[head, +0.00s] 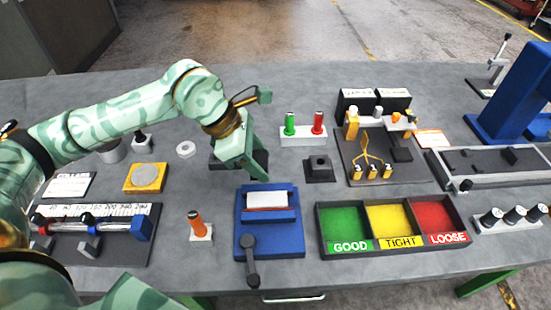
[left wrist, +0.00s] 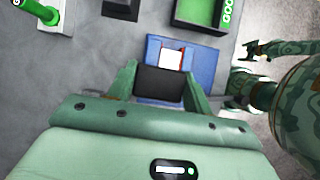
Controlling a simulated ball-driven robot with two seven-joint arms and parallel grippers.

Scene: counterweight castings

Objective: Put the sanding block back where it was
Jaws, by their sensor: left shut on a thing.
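My left gripper (head: 252,168) is over the grey bench, behind the blue fixture, with its fingers pointing down. In the left wrist view, its fingers (left wrist: 160,82) are shut on a dark block (left wrist: 160,84), which I take for the sanding block. A dark flat shape (head: 222,160) shows beside the fingers in the head view, partly hidden by the gripper. I cannot tell whether it is the held block or something on the bench.
The blue fixture (head: 268,230) with a lever stands in front of the gripper. A small black block (head: 319,168) and a white stand (head: 303,140) with green and red plugs are to the right. The sorting tray (head: 322,245) is at front right. A yellow plate (head: 131,184) lies left.

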